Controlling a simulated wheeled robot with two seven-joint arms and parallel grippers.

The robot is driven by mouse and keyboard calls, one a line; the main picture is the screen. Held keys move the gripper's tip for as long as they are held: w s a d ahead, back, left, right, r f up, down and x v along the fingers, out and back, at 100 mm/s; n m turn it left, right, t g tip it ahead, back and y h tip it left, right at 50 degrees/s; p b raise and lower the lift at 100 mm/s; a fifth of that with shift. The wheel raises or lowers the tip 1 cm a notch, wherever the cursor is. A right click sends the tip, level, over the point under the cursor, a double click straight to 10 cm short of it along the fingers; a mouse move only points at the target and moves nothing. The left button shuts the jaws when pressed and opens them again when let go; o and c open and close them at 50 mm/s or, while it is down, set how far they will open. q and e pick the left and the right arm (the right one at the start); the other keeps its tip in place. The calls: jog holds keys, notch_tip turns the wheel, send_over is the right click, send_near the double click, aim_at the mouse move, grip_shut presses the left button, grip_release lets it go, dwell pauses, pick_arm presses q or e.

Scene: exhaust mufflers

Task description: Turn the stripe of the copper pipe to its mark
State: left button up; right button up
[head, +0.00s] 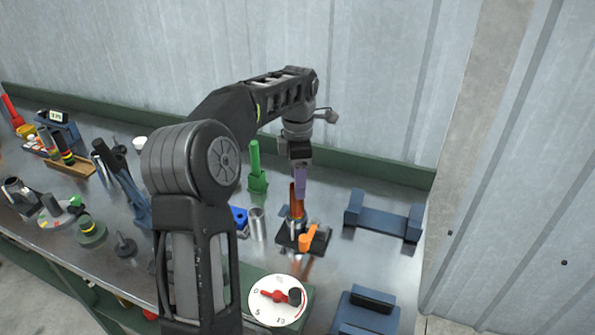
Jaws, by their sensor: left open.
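The copper pipe (296,193) stands upright in a silver collar on a dark square base (287,240). An orange lever (308,239) sits at the front right of that base. My left gripper (299,184) reaches over from the left and points down at the top of the pipe. It is open, with its fingers at the pipe's upper end; whether they touch it I cannot tell. The stripe and its mark are too small or hidden to make out. My right gripper is not in view.
A white dial (265,311) with a red pointer is in front. Blue cradles stand at right (384,215) and front right (364,316). A silver cylinder (257,225) and a green post (255,165) are left of the base. The wall closes the back; several tools crowd the left.

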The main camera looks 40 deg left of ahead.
aim_at(297, 206)
pick_arm(q)
notch_tip(297, 206, down, 6)
jog(key=shift+r+p, duration=0.2)
jog(key=shift+p, duration=0.25)
jog(key=shift+c, duration=0.2)
grip_shut()
dwell(0.4)
jog(key=n, duration=0.3)
jog(key=shift+n, duration=0.3)
jog(key=n, duration=0.3)
